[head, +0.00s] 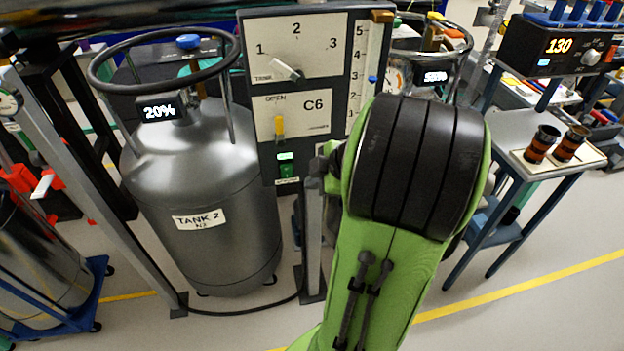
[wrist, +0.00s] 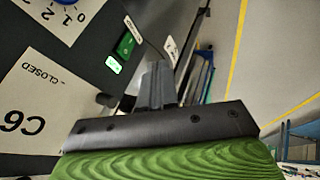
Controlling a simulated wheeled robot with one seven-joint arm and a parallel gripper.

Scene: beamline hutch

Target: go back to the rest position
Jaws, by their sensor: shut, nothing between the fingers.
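My gripper (wrist: 158,85) shows in the wrist view with its fingers together and nothing between them. It is close in front of the dark control panel (head: 368,65), near the panel's lower right part. In the wrist view the panel (wrist: 100,45) appears turned over, with the C6 plate (wrist: 30,110) at left and a green switch (wrist: 125,43) beside a lit green display (wrist: 113,64). I cannot tell whether the fingers touch anything. In the head view my green and black arm fills the middle right, and the gripper is mostly or wholly hidden behind it.
A grey tank (head: 205,165) marked TANK 2 stands left of the panel, its display (head: 160,110) reading 20%. A dark frame post (head: 85,170) stands left of it. At right is a side table (head: 510,130) with two striped cups (head: 541,144). Floor (head: 540,255) is clear at lower right.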

